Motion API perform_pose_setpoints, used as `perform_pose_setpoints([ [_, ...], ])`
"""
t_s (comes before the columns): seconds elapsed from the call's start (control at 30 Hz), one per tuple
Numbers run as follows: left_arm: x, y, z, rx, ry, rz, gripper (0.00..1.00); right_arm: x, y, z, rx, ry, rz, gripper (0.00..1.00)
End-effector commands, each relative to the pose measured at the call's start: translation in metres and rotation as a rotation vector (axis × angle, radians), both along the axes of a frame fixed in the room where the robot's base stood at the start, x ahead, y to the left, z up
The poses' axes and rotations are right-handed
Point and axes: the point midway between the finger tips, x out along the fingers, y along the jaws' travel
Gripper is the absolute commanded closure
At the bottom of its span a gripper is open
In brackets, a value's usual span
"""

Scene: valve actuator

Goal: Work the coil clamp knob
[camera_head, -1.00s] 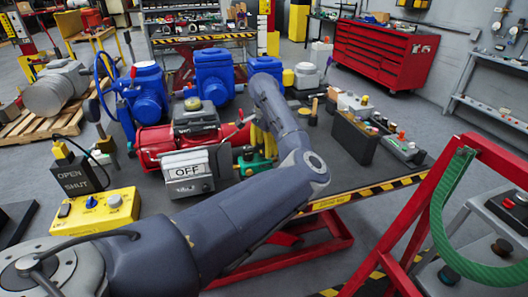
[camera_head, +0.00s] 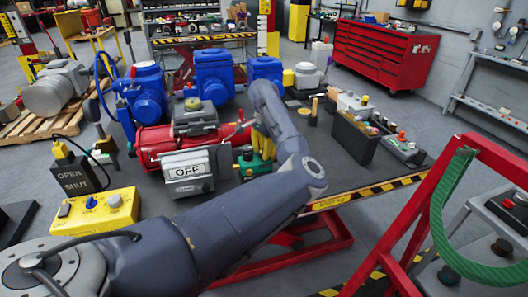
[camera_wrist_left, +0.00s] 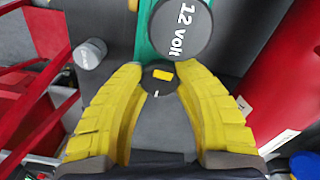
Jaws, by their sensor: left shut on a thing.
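The coil clamp knob (camera_wrist_left: 160,78) is a dark round knob with a yellow block and a white mark, seen in the left wrist view. My left gripper (camera_wrist_left: 160,72) has its two yellow fingers closed on it, one on each side. Just above it in that view is a dark round cap marked "12 volt" (camera_wrist_left: 180,28), on a green body (camera_wrist_left: 146,32). In the head view the green body (camera_head: 254,164) stands on the bench, and my left gripper (camera_head: 262,144) is partly hidden by my arm. The knob is hidden there. My right gripper is not seen.
A grey box marked "OFF" (camera_head: 187,170) and a red cylindrical actuator (camera_head: 155,140) stand left of the green body. Blue valve housings (camera_head: 208,78) stand behind. A dark battery-like box (camera_head: 354,137) is to the right. A small grey cylinder (camera_wrist_left: 90,53) lies beside my fingers.

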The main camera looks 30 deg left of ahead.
Motion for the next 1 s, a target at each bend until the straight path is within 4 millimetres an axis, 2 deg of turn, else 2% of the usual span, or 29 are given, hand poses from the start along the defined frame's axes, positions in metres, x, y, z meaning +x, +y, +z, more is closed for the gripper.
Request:
perform_pose_setpoints([
  [0.03, 0.0001, 0.0000, 0.0002, 0.000, 0.000, 0.000, 0.84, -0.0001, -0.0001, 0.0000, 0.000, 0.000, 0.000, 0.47],
  [0.17, 0.0001, 0.0000, 0.0002, 0.000, 0.000, 0.000, 0.98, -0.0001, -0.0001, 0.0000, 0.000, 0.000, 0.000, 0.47],
  [0.37, 0.0001, -0.0002, 0.0002, 0.000, 0.000, -0.019, 0.98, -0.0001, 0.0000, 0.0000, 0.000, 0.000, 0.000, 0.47],
  [0.57, 0.0001, -0.0002, 0.0003, 0.000, 0.000, -0.110, 0.98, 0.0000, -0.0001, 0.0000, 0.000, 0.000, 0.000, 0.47],
  [1.0, 0.0003, -0.0004, 0.0006, 0.000, -0.001, -0.504, 0.98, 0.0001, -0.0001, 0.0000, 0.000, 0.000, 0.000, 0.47],
])
